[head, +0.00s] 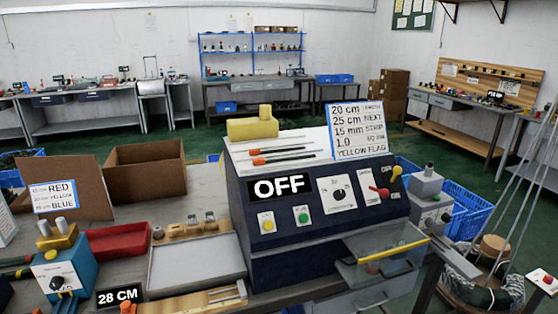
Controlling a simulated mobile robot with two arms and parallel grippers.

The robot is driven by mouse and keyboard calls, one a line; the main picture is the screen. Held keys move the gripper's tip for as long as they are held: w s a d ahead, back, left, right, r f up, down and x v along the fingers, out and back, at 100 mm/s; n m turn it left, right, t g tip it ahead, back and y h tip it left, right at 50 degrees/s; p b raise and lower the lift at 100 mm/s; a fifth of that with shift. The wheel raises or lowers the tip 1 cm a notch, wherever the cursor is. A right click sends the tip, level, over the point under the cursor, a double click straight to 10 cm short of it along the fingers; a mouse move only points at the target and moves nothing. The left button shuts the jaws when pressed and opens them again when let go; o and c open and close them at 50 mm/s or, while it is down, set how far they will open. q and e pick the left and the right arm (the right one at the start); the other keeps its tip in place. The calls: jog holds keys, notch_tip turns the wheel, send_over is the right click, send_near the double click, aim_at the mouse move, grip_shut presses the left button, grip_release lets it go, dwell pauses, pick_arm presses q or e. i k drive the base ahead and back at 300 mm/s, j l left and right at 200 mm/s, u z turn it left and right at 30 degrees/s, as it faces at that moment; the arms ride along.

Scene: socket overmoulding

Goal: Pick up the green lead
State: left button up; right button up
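Neither of my grippers shows in the head view. I cannot make out a green lead with certainty. Dark green strips with red parts (16,262) lie at the left edge of the bench, partly cut off by the frame; they are too small to identify. A card (357,129) on the machine lists 20 cm, 25 cm NEXT, 15 mm STRIP, 1.0 and YELLOW FLAG.
A grey tray (196,286) and a red bin (117,241) sit left of the machine. Blue crates (465,212) stand at the right.

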aim_at(256, 162)
jog(key=i+j+u, duration=0.2)
jog(key=u, duration=0.15)
jog(key=i+j+u, duration=0.1)
jog(key=i+u, duration=0.55)
jog(key=k+j, duration=0.05)
jog(key=k, duration=0.05)
